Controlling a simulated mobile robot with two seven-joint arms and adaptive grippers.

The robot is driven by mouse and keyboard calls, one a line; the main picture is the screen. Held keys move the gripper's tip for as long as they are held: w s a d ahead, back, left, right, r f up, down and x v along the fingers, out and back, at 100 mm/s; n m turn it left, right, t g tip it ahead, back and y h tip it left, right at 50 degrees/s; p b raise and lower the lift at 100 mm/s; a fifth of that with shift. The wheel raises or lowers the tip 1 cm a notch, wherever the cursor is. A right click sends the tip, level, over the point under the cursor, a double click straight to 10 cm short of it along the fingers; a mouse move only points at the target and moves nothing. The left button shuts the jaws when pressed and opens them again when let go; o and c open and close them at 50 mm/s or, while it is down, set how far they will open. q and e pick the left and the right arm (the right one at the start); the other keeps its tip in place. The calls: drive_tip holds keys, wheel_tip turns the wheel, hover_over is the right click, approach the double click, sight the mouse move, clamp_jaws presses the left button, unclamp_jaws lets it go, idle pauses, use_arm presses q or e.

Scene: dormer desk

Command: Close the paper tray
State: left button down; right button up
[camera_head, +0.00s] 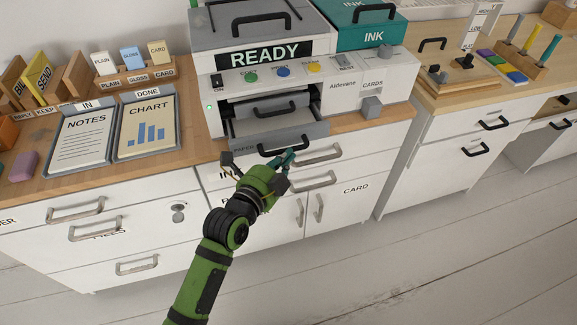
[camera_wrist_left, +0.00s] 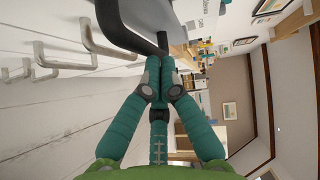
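The grey paper tray (camera_head: 315,131) sticks out of the front of the printer (camera_head: 245,72), below an upper slot with its own black handle. Its front carries a partly hidden paper label and a black handle (camera_head: 268,151). My left gripper (camera_head: 288,157) is at the right part of this front, close to the handle. In the left wrist view, the teal fingers (camera_wrist_left: 160,64) are together, with nothing visible between them. The black handle (camera_wrist_left: 125,32) is just beyond the fingertips; whether they touch is unclear. My right gripper is not in view.
White drawers with metal handles (camera_head: 317,181) lie just below the tray. The NOTES (camera_head: 82,137) and CHART (camera_head: 146,124) trays lie on the wooden top at left. A teal INK box (camera_head: 365,30) stands at right. The floor in front is clear.

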sight(278, 139)
use_arm(q)
drive_tip(key=w, duration=0.2)
drive_tip(key=w+a, duration=0.1)
drive_tip(key=w, duration=0.1)
drive_tip(key=w+a+b, duration=0.1)
drive_tip(key=w, duration=0.1)
drive_tip(key=shift+f, duration=0.1)
drive_tip(key=shift+w+a, duration=0.4)
drive_tip(key=shift+w, duration=0.4)
drive_tip(key=shift+r, duration=0.2)
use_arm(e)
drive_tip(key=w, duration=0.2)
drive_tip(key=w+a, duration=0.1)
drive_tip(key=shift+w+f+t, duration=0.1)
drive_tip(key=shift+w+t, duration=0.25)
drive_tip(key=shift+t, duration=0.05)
